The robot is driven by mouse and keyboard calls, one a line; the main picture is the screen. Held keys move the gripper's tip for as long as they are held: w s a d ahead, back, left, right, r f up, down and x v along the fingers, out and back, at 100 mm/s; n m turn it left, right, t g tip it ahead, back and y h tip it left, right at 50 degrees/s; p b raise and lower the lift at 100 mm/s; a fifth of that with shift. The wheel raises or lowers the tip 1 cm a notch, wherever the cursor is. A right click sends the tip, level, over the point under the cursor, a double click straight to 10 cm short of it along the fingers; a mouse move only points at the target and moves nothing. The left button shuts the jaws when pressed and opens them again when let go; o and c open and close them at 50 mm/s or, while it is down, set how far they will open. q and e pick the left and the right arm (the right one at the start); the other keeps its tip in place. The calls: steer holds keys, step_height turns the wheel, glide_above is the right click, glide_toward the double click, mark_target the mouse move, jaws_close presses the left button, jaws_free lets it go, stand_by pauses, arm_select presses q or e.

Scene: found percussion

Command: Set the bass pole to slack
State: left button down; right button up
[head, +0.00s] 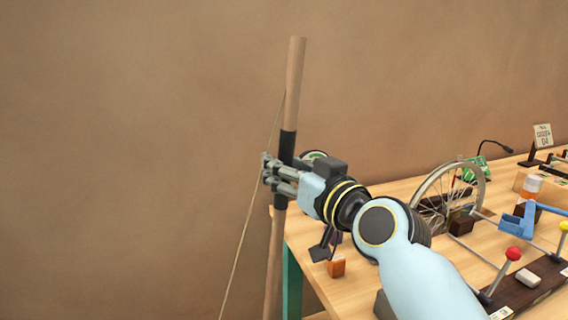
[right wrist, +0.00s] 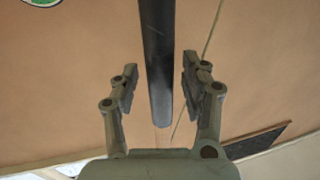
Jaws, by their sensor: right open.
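The bass pole (head: 293,85) is a long wooden stick with a black grip band, standing nearly upright with its top leaning slightly right. A thin string (head: 243,235) runs from its upper part down to the left. My right gripper (head: 268,170) is at the black band. In the right wrist view, the black band (right wrist: 157,60) lies between the two open fingers of my right gripper (right wrist: 157,90), with a gap on both sides. The string (right wrist: 211,35) passes to the right of the band there. The pole's lower end is out of frame. My left gripper is not in view.
A wooden table (head: 310,270) stands right of the pole. The space left of the pole is clear.

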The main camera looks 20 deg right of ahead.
steer(key=shift+w+a, duration=0.1)
steer(key=shift+w, duration=0.25)
steer(key=c, duration=0.4)
jaws_close()
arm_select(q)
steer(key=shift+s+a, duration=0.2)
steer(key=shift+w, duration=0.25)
arm_select(e)
steer(key=shift+w+f, duration=0.15)
steer(key=shift+f, duration=0.05)
